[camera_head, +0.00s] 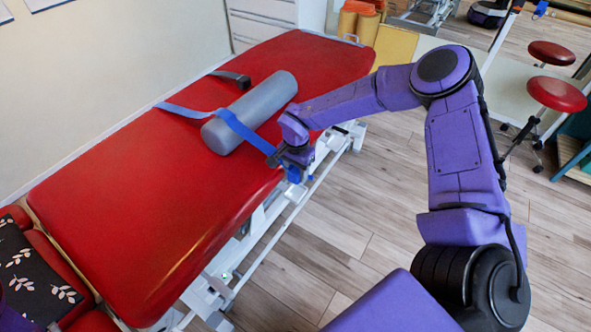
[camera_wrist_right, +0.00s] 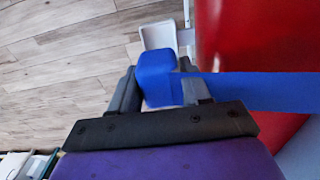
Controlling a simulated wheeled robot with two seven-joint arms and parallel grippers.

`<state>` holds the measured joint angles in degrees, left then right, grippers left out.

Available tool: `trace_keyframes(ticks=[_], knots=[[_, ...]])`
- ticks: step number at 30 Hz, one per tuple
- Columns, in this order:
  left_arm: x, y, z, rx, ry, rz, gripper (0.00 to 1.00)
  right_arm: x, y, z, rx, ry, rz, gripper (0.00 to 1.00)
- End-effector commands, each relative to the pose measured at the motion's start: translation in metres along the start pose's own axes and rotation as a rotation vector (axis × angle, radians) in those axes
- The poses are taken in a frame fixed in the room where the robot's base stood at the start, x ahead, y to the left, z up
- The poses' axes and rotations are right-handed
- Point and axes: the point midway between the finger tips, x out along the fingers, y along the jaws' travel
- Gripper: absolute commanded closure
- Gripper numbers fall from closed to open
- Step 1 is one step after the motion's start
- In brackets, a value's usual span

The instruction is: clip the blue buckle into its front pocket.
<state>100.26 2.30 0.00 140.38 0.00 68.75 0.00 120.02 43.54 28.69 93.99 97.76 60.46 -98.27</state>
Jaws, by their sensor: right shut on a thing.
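The blue buckle (camera_wrist_right: 155,72) is a rounded block at the end of a blue strap (camera_wrist_right: 265,91). My right gripper (camera_wrist_right: 160,92) is shut on it, one finger on each side. In the head view my right gripper (camera_head: 291,160) is beside the red table's right edge, with the buckle (camera_head: 293,175) showing blue below it. A pale, open, box-like pocket (camera_wrist_right: 159,33) is just beyond the buckle in the wrist view. The buckle overlaps its near part, so I cannot tell whether they touch. My left gripper is not in view.
The blue strap (camera_head: 187,110) crosses the red treatment table (camera_head: 130,210) and passes over a grey bolster (camera_head: 255,110). A dark strap piece (camera_head: 232,78) lies beyond it. The table's white frame (camera_head: 262,222) stands below.

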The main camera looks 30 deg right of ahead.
Motion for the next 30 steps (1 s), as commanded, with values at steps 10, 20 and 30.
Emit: trace_keyframes(ticks=[10,20,30], knots=[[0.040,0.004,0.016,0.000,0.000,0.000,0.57,0.045,0.000,0.000,-0.004,0.001,0.000,0.86],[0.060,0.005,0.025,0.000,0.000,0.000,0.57,0.075,0.000,0.001,-0.005,0.000,0.000,0.86],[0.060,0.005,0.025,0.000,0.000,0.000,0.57,0.080,0.001,0.002,-0.006,-0.003,0.005,0.86]])
